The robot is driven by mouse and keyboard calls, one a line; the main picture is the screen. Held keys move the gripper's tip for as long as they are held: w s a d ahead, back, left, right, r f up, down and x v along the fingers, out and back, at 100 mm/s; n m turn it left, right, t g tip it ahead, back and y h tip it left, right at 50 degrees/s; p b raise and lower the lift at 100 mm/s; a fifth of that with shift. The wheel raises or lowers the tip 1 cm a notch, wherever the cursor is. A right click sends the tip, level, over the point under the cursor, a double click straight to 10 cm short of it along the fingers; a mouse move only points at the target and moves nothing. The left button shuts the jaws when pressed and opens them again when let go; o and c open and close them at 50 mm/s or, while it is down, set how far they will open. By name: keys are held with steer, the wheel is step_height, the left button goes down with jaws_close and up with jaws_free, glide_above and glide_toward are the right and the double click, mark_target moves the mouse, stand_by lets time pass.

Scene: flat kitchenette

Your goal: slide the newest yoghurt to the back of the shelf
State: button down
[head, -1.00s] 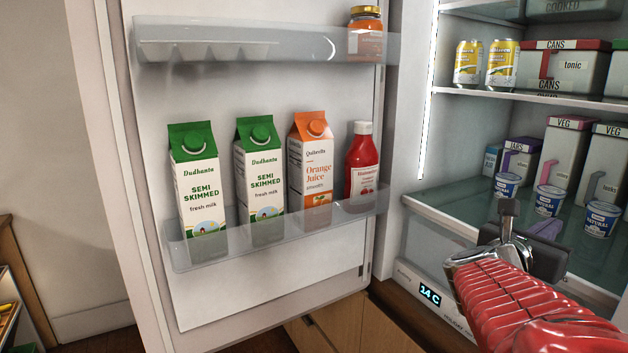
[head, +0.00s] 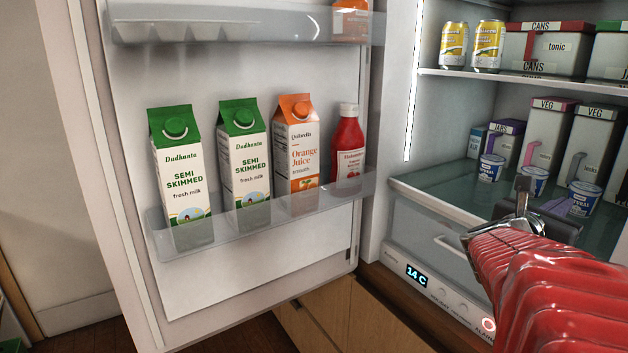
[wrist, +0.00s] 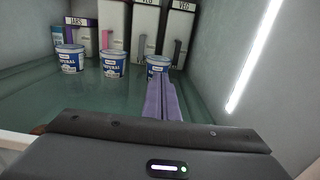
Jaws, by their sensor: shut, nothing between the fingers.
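Three small white-and-blue yoghurt tubs stand upright in a row on the glass shelf: a left tub (head: 491,167), a middle tub (head: 534,181) and a right tub (head: 584,198). The wrist view also shows the left tub (wrist: 70,59), the middle tub (wrist: 113,64) and the right tub (wrist: 158,66). Nothing visible marks which is newest. My gripper (wrist: 159,84) is shut and empty, low over the shelf. Its purple fingers point at the right tub and end at its lower front; I cannot tell whether they touch. In the head view, my wrist partly hides the middle tub.
Tall VEG boxes (head: 547,135) and a smaller JARS box (head: 505,143) stand behind the tubs. A shelf with cans (head: 454,45) is above, a clear drawer (head: 430,232) below. The open door holds cartons (head: 182,180). The glass left of the tubs (head: 440,178) is clear.

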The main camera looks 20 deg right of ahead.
mark_target(582, 192)
steer(key=d, duration=0.3)
steer(key=w+d, duration=0.1)
steer(key=d, duration=0.5)
steer(key=shift+w+d, duration=0.15)
steer(key=shift+w, duration=0.1)
